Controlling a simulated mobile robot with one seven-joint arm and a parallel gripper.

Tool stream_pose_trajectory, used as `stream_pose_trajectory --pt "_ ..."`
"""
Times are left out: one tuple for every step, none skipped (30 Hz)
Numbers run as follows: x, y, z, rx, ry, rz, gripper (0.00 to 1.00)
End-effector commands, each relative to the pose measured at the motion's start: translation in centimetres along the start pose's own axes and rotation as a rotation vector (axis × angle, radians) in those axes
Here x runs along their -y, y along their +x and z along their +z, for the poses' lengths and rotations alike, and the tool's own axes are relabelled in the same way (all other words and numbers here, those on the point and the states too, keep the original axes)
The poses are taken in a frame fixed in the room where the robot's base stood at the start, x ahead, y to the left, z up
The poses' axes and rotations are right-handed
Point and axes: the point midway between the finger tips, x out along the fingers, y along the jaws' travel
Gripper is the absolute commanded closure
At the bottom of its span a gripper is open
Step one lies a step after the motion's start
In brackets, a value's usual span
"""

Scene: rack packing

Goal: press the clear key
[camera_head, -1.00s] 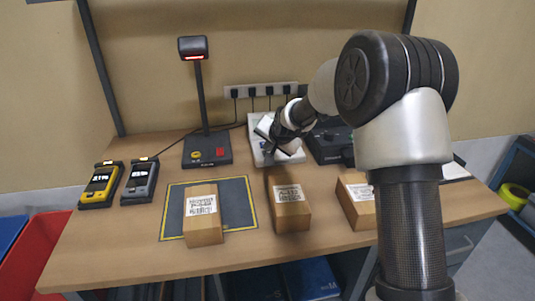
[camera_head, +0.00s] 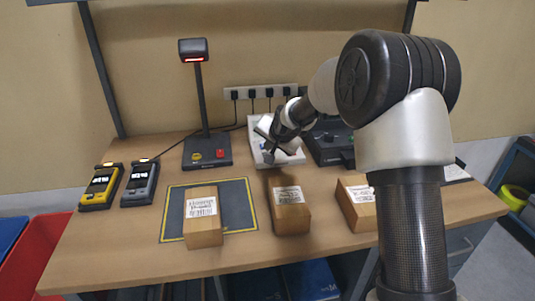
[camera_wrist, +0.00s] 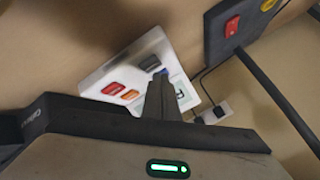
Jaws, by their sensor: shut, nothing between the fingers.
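A white keypad device (camera_head: 256,153) stands at the back of the table, partly hidden behind my gripper. In the wrist view, the white device (camera_wrist: 97,84) carries a red key (camera_wrist: 113,88), an orange key (camera_wrist: 130,95), a dark grey key (camera_wrist: 149,62) and a small panel with a green edge (camera_wrist: 183,98). The lettering is too small to read, so I cannot tell which key is clear. My gripper (camera_head: 269,157) is shut and empty, over the device. Its fingertips (camera_wrist: 161,74) appear beside the dark grey key and cover part of the device; contact is unclear.
A scanner stand (camera_head: 207,150) with a yellow and a red button is left of the device. A dark box-shaped machine (camera_head: 330,146) is on its right. Three cartons (camera_head: 203,232) line the front, one on a dark mat (camera_head: 238,199). Two handheld terminals (camera_head: 101,187) lie at left.

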Motion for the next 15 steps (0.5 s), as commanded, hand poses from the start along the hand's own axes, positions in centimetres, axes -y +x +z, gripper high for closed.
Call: stream_pose_trajectory --pt "0.12 -0.16 -0.11 0.0 0.0 0.0 1.0" --pt "0.13 -0.17 -0.12 0.0 0.0 0.0 1.0" --pt "0.12 -0.17 -0.11 0.0 0.0 0.0 1.0" --pt "0.11 -0.16 -0.1 0.0 0.0 0.0 1.0" --pt "0.1 -0.15 -0.1 0.0 0.0 0.0 1.0" --pt "0.1 -0.14 -0.1 0.0 0.0 0.0 1.0" --pt "0.1 -0.14 -0.11 0.0 0.0 0.0 1.0" --pt "0.1 -0.15 -0.11 0.0 0.0 0.0 1.0" --pt "0.1 -0.15 -0.11 0.0 0.0 0.0 1.0" --pt "0.12 -0.17 -0.13 0.0 0.0 0.0 1.0" --pt "0.15 -0.21 -0.16 0.0 0.0 0.0 1.0" --pt "0.23 -0.31 -0.24 0.0 0.0 0.0 1.0" --pt "0.31 -0.42 -0.32 0.0 0.0 0.0 1.0" --pt "0.42 -0.55 -0.42 -0.001 0.0 0.0 1.0" --pt "0.58 -0.77 -0.59 -0.001 0.0 0.0 1.0"
